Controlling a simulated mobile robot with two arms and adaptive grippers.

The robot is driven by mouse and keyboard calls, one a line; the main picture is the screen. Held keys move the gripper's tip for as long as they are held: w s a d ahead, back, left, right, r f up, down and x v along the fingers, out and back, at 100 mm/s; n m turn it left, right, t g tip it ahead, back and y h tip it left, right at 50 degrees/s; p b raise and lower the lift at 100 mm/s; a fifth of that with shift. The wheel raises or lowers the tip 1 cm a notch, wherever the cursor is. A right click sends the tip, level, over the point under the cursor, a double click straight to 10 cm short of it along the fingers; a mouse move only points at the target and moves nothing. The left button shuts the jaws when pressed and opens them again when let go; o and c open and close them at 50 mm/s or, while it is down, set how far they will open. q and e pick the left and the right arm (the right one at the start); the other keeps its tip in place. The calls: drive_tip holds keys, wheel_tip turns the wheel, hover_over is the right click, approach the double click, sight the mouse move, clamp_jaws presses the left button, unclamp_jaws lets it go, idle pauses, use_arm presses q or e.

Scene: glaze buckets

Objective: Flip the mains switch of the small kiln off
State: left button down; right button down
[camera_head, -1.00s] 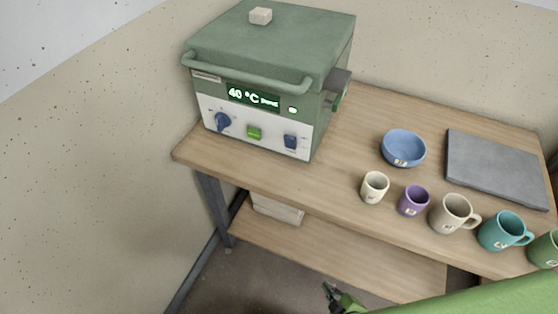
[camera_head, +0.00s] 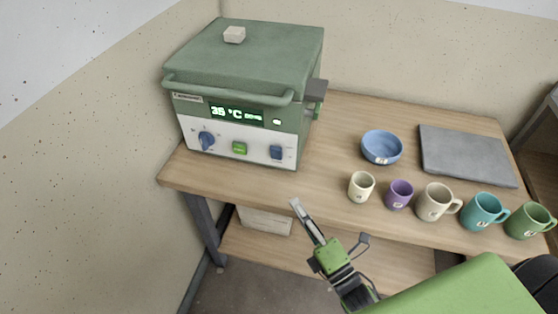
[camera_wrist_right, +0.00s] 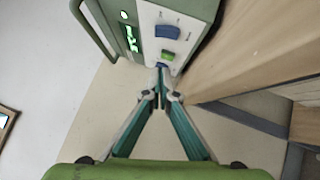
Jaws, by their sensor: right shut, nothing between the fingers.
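The small kiln (camera_head: 250,62) is a green box at the back left of the bench. Its pale front panel carries a blue knob (camera_head: 206,140), a lit green button (camera_head: 239,147) and a blue rocker switch (camera_head: 276,152) at the right. The switch's tilt is too small to tell. In the right wrist view, the blue switch (camera_wrist_right: 167,32) and green button (camera_wrist_right: 167,56) lie beyond the fingertips. My right gripper (camera_head: 296,203) is shut and empty, below and in front of the panel, apart from it. It also shows in the wrist view (camera_wrist_right: 161,97). My left gripper is out of view.
The wooden bench (camera_head: 330,150) holds a blue bowl (camera_head: 381,148), a grey slab (camera_head: 465,158) and a row of several cups and mugs (camera_head: 436,202) near the front edge. The kiln's handle bar (camera_head: 225,92) juts above the panel. A box (camera_head: 265,221) stands on the lower shelf.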

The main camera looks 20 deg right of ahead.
approach(274, 152)
drive_tip(key=w+a, duration=0.1)
drive_tip(key=w+a+b, duration=0.1)
drive_tip(key=a, duration=0.1)
drive_tip(key=shift+w+a+r, duration=0.1)
drive_tip(key=shift+w, duration=0.1)
drive_tip(key=shift+w+d+r, duration=0.2)
drive_tip(key=shift+w+d, duration=0.1)
drive_tip(key=shift+w, duration=0.2)
drive_tip(key=shift+w+d+r, duration=0.2)
drive_tip(key=shift+w+d, duration=0.15)
drive_tip(key=shift+w, duration=0.15)
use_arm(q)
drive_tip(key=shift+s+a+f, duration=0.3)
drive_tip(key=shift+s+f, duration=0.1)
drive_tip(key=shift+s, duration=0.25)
use_arm(e)
drive_tip(key=shift+w+d+r, duration=0.2)
drive_tip(key=shift+w+d, duration=0.2)
drive_tip(key=shift+w, duration=0.15)
